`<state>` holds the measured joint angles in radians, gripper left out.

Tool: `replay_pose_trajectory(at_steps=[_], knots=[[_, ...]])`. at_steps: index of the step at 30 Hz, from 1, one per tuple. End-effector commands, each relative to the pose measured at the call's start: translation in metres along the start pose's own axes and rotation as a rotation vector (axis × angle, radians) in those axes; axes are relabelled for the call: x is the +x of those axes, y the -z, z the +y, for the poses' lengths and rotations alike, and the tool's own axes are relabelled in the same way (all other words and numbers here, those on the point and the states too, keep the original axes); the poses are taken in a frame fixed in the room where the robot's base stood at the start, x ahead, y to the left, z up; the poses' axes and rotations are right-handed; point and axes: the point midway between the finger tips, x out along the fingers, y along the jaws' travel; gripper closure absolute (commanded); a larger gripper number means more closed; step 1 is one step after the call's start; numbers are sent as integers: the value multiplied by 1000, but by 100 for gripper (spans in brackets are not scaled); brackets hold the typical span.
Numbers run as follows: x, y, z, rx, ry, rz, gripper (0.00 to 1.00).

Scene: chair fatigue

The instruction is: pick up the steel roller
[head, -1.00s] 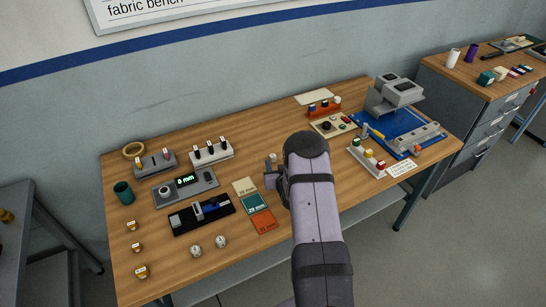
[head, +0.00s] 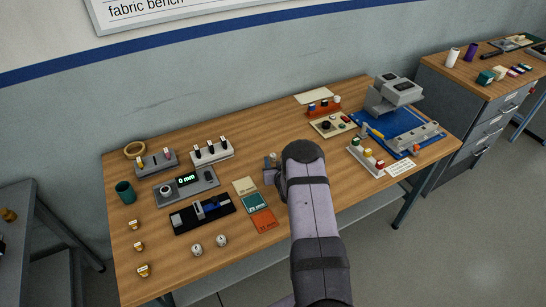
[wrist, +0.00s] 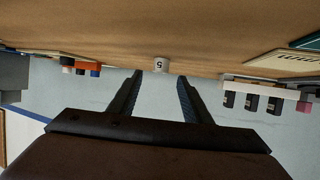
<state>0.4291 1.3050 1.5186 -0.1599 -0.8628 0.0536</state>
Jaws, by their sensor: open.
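A small pale grey cylinder, which looks like the steel roller, stands upright on the wooden table (head: 160,270). In the head view the roller (head: 273,156) shows just beyond my gripper (head: 269,177), which is partly hidden by my arm. In the wrist view the roller (wrist: 162,66), marked with a dark character, appears between the two fingertips of my gripper (wrist: 160,75) and a little beyond them. My jaws are open and empty, with a gap on both sides of the roller.
A grey block with several dark switches (head: 212,152) is to the left of the roller. Coloured cards (head: 255,203) lie nearer, left of my arm. A cream panel (head: 333,124) and a rack of coloured spools (head: 323,107) stand to the right, beside a blue-based machine (head: 405,125).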

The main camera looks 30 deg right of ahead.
Motion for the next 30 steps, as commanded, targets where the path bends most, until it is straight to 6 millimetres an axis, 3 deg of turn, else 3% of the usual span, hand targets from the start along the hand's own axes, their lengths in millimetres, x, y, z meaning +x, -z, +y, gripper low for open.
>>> replay_pose_trajectory(at_steps=[12, 25, 30], knots=[[34, -2, 0, 1, 0, 1, 55], [39, -2, 0, 0, 0, 0, 55], [39, -2, 0, 0, 0, 0, 94]])
